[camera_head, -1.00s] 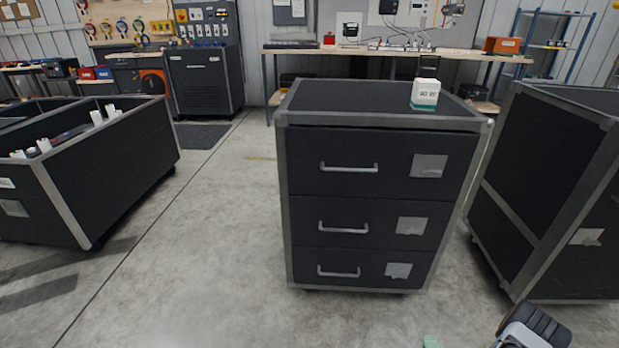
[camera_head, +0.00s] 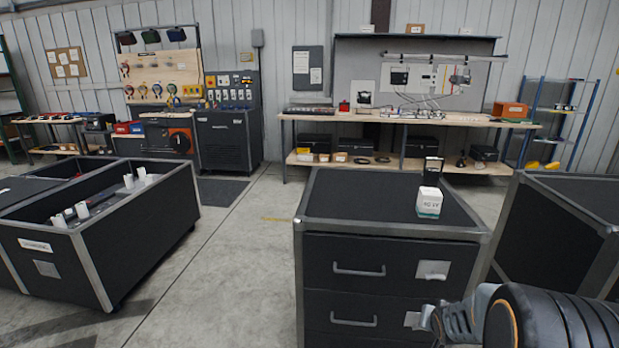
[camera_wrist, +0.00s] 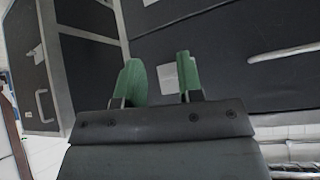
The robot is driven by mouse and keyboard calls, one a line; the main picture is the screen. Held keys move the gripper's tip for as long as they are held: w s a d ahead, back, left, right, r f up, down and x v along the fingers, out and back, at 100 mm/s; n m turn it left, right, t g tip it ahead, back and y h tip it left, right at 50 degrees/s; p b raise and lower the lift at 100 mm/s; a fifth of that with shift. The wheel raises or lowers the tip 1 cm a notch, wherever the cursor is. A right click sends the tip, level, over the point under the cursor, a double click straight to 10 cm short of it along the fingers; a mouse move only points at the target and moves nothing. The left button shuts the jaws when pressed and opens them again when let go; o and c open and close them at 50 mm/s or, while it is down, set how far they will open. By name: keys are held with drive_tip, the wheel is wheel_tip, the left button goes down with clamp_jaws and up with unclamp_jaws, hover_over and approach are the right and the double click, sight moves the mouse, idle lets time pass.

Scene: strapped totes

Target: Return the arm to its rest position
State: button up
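My arm shows at the lower right of the head view, its dark ribbed link in front of the drawer case. My gripper (camera_wrist: 160,80) is seen in the wrist view, with two green fingers standing apart. Nothing is between them, and the dark face of a case with a light label plate (camera_wrist: 168,76) lies beyond.
A black drawer case (camera_head: 389,209) stands ahead, with a small white and green box (camera_head: 429,202) on top. Another black case (camera_head: 560,229) is on the right. An open tote (camera_head: 147,241) stands left. A workbench (camera_head: 400,118) runs behind. Floor between tote and drawer case is clear.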

drive_tip(key=s+a+r+n+g+y+p, duration=0.1)
drive_tip(key=s+a+r+n+g+p, duration=0.1)
drive_tip(key=s+a+r+p, duration=0.3)
drive_tip(key=s+a+r+n+g+y+p, duration=0.1)
drive_tip(key=s+a+r+n+p, duration=0.2)
drive_tip(key=s+a+r, duration=0.8)
wheel_tip(320, 180, up, 7)
drive_tip(key=shift+g+y+p, duration=0.4)
drive_tip(key=shift+p, duration=0.45)
